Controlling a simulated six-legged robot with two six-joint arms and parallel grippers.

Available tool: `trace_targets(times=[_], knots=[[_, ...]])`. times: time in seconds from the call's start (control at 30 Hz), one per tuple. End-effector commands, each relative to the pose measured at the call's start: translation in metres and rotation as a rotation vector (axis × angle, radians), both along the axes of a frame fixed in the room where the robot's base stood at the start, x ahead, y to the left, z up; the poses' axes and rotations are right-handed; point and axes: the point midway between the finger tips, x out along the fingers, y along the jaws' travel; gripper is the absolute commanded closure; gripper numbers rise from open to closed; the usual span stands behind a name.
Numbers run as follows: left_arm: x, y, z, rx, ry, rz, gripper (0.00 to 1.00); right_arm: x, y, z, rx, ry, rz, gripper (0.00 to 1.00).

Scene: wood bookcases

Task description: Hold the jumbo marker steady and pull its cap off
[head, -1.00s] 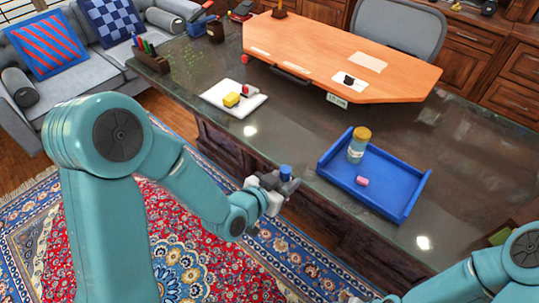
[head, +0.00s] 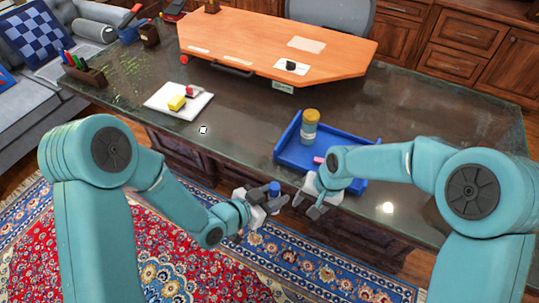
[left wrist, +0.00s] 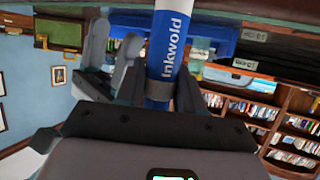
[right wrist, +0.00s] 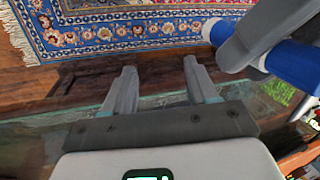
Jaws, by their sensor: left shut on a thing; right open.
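The jumbo marker is gripped in my left gripper (head: 277,203), in front of the desk's near edge. Its blue end (head: 274,188) points up above the jaws in the head view. In the left wrist view the marker (left wrist: 166,50) shows a blue and white barrel lettered "Inkwold" between the shut fingers. My right gripper (head: 306,204) is open and empty, just right of the left gripper and apart from the marker. In the right wrist view its open fingers (right wrist: 160,90) are empty, and a blue part of the marker (right wrist: 293,64) shows at the right.
A blue tray (head: 285,152) on the dark desk holds a jar (head: 310,128) and a pink item (head: 318,160); my right arm crosses its front. A white board (head: 160,103) with a yellow block lies left. A pen holder (head: 86,74) stands at the far left.

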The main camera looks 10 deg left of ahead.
Motion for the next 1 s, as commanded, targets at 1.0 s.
trace_targets(times=[1.0], knots=[[0.000,0.000,0.000,0.000,0.000,0.001,1.00,-0.010,0.101,0.140,-0.277,-0.138,0.082,0.42]])
